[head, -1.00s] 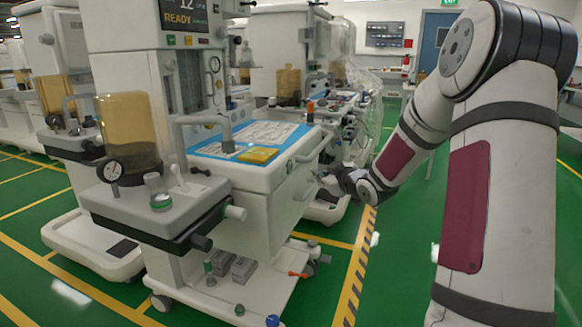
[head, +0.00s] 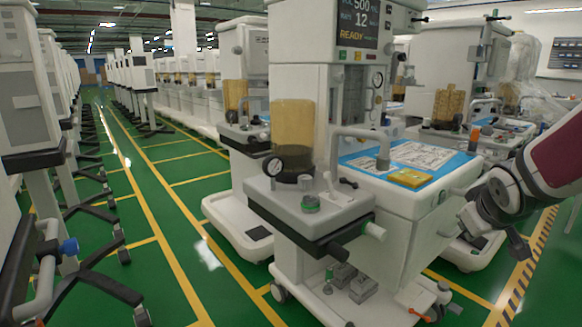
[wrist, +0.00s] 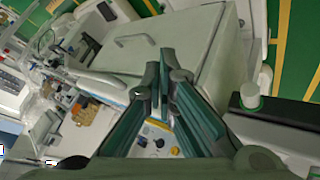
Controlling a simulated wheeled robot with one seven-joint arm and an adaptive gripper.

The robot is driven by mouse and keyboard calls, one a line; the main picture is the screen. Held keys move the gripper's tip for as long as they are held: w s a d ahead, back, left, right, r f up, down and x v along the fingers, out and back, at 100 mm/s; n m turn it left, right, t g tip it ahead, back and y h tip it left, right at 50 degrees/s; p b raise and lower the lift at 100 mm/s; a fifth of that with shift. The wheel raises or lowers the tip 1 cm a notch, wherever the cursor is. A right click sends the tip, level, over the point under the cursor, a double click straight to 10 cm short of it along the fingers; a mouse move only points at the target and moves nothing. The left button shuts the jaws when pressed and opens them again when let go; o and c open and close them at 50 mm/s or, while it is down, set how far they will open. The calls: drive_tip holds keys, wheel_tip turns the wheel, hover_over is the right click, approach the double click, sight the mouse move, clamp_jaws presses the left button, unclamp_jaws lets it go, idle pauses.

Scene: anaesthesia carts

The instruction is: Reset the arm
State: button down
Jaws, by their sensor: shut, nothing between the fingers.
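My arm enters the head view at the right edge, with a white link and a dark red panel. My gripper (head: 520,246) is dark and hangs at the arm's end, by the right side of the nearest anaesthesia cart (head: 404,205). Whether it touches the cart cannot be told. In the wrist view the gripper's dark fingers with green sides (wrist: 164,78) come together at the tips, with nothing between them. A white cabinet body (wrist: 200,45) lies beyond the fingertips.
The cart carries a blue mat (head: 362,163) with a yellow block (head: 411,178), an amber canister (head: 293,130) and a screen. More carts stand behind it. A green aisle (head: 130,170) with yellow lines runs at left, beside wheeled stands (head: 35,110). A striped floor band (head: 520,275) lies at right.

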drive_tip(key=s+a+m+g+y, duration=0.1)
drive_tip(key=s+a+g, duration=0.35)
drive_tip(key=s, duration=0.75)
drive_tip(key=s+a+m+g+y, duration=0.1)
drive_tip(key=s+a, duration=0.7)
drive_tip(key=s, duration=0.3)
drive_tip(key=s+a+m+g+y, duration=0.15)
drive_tip(key=s+a, duration=0.45)
drive_tip(key=s, duration=0.6)
wheel_tip(320, 180, up, 31)
drive_tip(key=n+t+p, duration=0.1)
drive_tip(key=t+p, duration=0.2)
drive_tip(key=p, duration=2.6)
drive_tip(key=shift+s+d, duration=0.4)
drive_tip(key=shift+w, duration=0.1)
